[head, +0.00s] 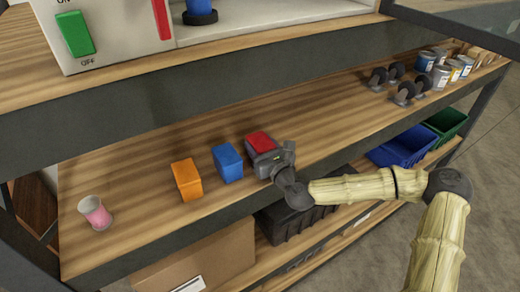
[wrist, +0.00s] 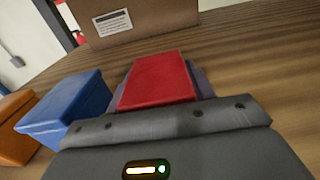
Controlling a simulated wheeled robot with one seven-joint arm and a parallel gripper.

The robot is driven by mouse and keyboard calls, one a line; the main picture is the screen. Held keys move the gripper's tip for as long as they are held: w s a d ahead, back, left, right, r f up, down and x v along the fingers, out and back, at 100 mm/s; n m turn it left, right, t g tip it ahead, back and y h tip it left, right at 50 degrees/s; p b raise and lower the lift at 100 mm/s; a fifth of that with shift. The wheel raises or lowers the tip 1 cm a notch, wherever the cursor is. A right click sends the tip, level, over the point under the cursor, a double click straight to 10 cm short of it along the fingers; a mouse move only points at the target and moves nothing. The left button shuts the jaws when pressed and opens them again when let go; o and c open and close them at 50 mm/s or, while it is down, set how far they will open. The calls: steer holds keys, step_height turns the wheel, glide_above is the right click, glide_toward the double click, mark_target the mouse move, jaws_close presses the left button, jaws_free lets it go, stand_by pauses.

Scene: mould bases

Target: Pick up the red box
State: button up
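The red box (head: 260,141) stands on the wooden shelf at the right end of a row of three boxes. My gripper (head: 268,160) is at it, covering most of its near side in the head view. In the wrist view the red box (wrist: 158,80) lies straight ahead of the gripper body, with grey finger parts (wrist: 201,82) close along its sides. The box is between the fingers. Whether they touch it or leave a gap cannot be made out. The underside of the box is hidden.
A blue box (head: 227,163) stands just left of the red one, and an orange box (head: 187,180) farther left. A pink and white cup (head: 95,212) is at the left end. Black casters (head: 403,91) and cans stand far right. An upper shelf (head: 200,88) overhangs behind.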

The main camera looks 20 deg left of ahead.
mark_target(262, 140)
steer(key=shift+w+d+r, duration=0.1)
steer(key=shift+d, duration=0.05)
steer(key=shift+c, duration=1.3)
steer(key=shift+w+d, duration=0.15)
steer(key=shift+d, duration=0.1)
steer(key=shift+a+r, duration=0.15)
steer(key=shift+r, duration=0.1)
step_height(262, 140, up, 10)
steer(key=b, duration=0.3)
steer(key=shift+f, duration=0.25)
